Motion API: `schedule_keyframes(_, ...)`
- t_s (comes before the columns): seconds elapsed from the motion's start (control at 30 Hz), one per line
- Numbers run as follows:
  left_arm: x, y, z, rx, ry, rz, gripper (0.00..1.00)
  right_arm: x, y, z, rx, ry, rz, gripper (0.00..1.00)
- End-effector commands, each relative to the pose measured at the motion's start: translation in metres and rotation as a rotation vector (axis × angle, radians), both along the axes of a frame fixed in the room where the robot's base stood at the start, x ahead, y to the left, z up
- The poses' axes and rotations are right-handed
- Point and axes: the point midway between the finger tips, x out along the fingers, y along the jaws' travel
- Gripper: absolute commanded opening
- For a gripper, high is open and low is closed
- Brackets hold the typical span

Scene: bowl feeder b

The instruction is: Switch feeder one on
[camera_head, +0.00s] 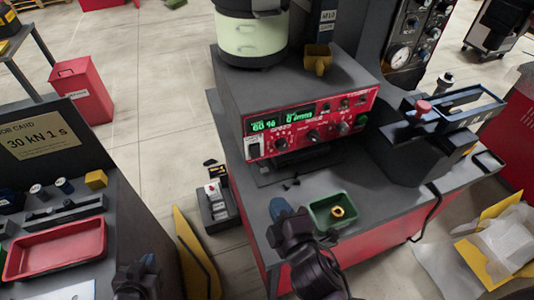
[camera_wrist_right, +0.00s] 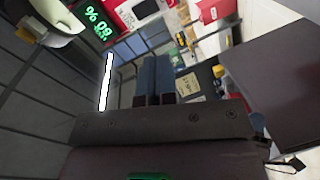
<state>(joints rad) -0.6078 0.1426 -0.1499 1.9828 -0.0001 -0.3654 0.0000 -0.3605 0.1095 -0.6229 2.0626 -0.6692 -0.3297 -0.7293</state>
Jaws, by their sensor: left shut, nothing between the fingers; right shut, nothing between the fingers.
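The bowl feeder's red control panel (camera_head: 310,125) faces me in the head view. Its green displays are lit, with knobs to the right and below. A white and dark switch (camera_head: 254,147) sits at the panel's left end; its position is too small to tell. A pale bowl (camera_head: 250,35) stands on top. My right gripper (camera_head: 280,208) is shut and empty, in front of and below the panel, apart from it. Its blue fingers (camera_wrist_right: 156,78) show closed in the wrist view, with the green display (camera_wrist_right: 98,22) at upper left. My left gripper (camera_head: 148,262) is shut and empty at lower left.
A green tray (camera_head: 332,211) with a yellow ring part stands right of my right gripper. A dark fixture with a red knob (camera_head: 423,107) stands on the right. A red tray (camera_head: 55,248) lies on the left bench.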

Motion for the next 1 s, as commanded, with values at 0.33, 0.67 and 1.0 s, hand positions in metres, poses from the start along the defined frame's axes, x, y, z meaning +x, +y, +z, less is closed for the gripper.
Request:
schedule_keyframes(0.33, 0.006, -0.001, 0.003, -0.001, -0.011, -0.003, 0.0, 0.0, -0.001, 0.004, -0.247, -0.1, 0.024, 0.0)
schedule_keyframes(0.67, -0.002, 0.0, -0.001, -0.002, 0.003, 0.002, 0.0, 0.001, -0.001, 0.003, -0.252, -0.102, 0.024, 0.0)
schedule_keyframes(1.0, 0.001, -0.001, 0.004, -0.001, -0.003, 0.0, 0.0, 0.029, 0.008, 0.001, -0.249, -0.103, 0.024, 0.0)
